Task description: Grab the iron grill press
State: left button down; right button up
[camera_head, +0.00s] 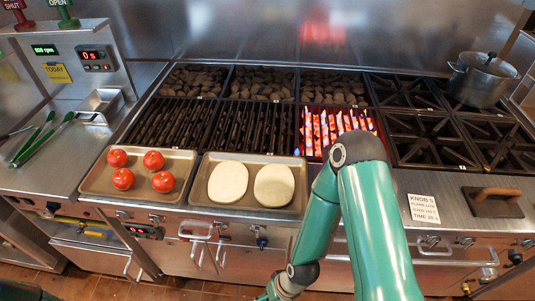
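The iron grill press (509,208) lies flat on the steel front counter at the right. It is a dark plate with a brown wooden handle on top. A white note card stands just left of it, and nothing touches it. My teal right arm rises from the bottom, bends over the flaming burner and comes back down in front of the counter. Its wrist end is at the bottom edge, well left of the press, and no fingertips show. My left gripper is not in view.
Two trays sit on the front counter, one with tomatoes (123,179), one with pale round patties (273,186). Flames (318,127) burn on the grill behind my arm. A pot (481,80) stands at back right; green-handled tongs (40,140) lie left.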

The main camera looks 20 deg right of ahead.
aim_at(496, 202)
jog(key=u, duration=0.75)
jog(key=k, duration=2.05)
jog(key=z, duration=1.25)
jog(key=i, duration=1.05)
